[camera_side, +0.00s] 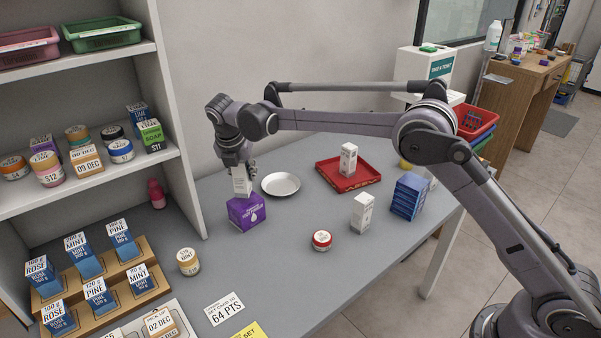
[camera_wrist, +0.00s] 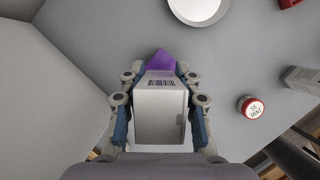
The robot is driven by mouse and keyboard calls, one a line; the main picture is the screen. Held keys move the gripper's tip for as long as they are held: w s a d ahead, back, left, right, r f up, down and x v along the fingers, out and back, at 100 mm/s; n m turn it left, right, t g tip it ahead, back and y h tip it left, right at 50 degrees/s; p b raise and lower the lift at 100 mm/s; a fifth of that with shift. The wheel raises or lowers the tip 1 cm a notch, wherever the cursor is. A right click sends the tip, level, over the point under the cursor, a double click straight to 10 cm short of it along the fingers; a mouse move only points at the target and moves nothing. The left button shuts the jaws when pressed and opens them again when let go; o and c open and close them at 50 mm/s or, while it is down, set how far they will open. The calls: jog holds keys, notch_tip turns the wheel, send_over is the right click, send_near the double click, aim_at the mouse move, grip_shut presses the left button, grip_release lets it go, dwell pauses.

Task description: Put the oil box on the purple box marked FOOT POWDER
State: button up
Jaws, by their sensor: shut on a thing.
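My gripper (camera_side: 240,163) is shut on a white upright box (camera_side: 241,182), which I take to be the oil box; its label is not readable. The purple box (camera_side: 246,212) stands on the grey counter directly below it. In the side view the white box's lower end is at the purple box's top; I cannot tell whether they touch. In the wrist view the white box (camera_wrist: 160,112) fills the space between the fingers (camera_wrist: 160,110), with a barcode on it. A corner of the purple box (camera_wrist: 161,58) shows beyond it.
A white plate (camera_side: 281,184) lies right of the purple box. A red tray (camera_side: 368,180) holds a white box (camera_side: 348,158). Another white box (camera_side: 361,212), a red-lidded jar (camera_side: 321,240) and blue boxes (camera_side: 409,196) stand further right. Shelving (camera_side: 180,110) rises on the left.

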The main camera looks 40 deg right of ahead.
jog(key=shift+f, duration=1.1)
jog(key=shift+f, duration=0.15)
jog(key=o, duration=1.1)
jog(key=shift+o, duration=0.2)
